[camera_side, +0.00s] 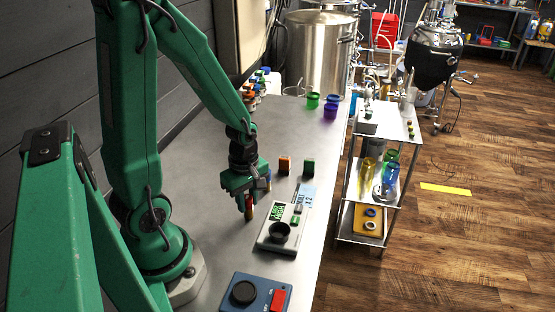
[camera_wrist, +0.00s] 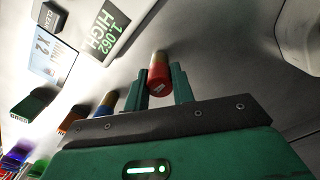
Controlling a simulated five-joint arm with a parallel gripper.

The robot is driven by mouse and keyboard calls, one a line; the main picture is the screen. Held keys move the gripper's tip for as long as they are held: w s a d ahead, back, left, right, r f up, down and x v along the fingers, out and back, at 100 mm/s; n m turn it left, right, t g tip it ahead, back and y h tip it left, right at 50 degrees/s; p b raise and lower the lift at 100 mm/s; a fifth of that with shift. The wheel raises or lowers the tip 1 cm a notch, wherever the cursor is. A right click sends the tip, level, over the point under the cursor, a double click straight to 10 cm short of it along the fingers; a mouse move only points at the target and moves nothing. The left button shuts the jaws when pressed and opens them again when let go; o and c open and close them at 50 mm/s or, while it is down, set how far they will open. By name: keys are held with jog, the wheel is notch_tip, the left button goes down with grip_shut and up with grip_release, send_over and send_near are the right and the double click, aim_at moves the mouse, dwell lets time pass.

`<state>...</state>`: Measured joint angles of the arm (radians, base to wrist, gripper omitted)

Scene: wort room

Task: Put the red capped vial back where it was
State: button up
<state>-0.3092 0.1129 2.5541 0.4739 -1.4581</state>
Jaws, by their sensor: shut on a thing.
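The red capped vial (camera_wrist: 158,74) is between the two green fingers of my gripper (camera_wrist: 160,88) in the wrist view, with its red cap end toward the camera and a tan end beyond. In the side view my gripper (camera_side: 247,193) is low over the metal bench, left of the meter, and the vial (camera_side: 249,209) shows below the fingers as a small red-orange piece. It looks roughly upright. Whether its lower end touches the bench is unclear. A blue capped vial (camera_wrist: 108,101) stands beside my gripper; only a bit of it shows in the side view.
A meter (camera_side: 283,227) with a green display and black cup is close at the right. Several coloured caps (camera_side: 263,71) are behind.

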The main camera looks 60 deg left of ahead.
aim_at(249, 199)
jog(key=shift+f, duration=0.1)
jog(key=o, duration=1)
jog(key=shift+r, duration=6.2)
jog(key=d+r+m+t, duration=0.2)
jog(key=r+m, duration=0.1)
jog(key=m, duration=0.3)
jog(key=s+d+r+m+t, duration=0.1)
jog(key=d+r+m, duration=0.2)
jog(key=m, duration=0.4)
jog(key=d+r+m+t, duration=0.2)
jog(key=r+m, duration=0.1)
jog(key=m, duration=0.4)
jog(key=shift+s+d+r+t, duration=0.15)
jog(key=shift+d+t, duration=0.15)
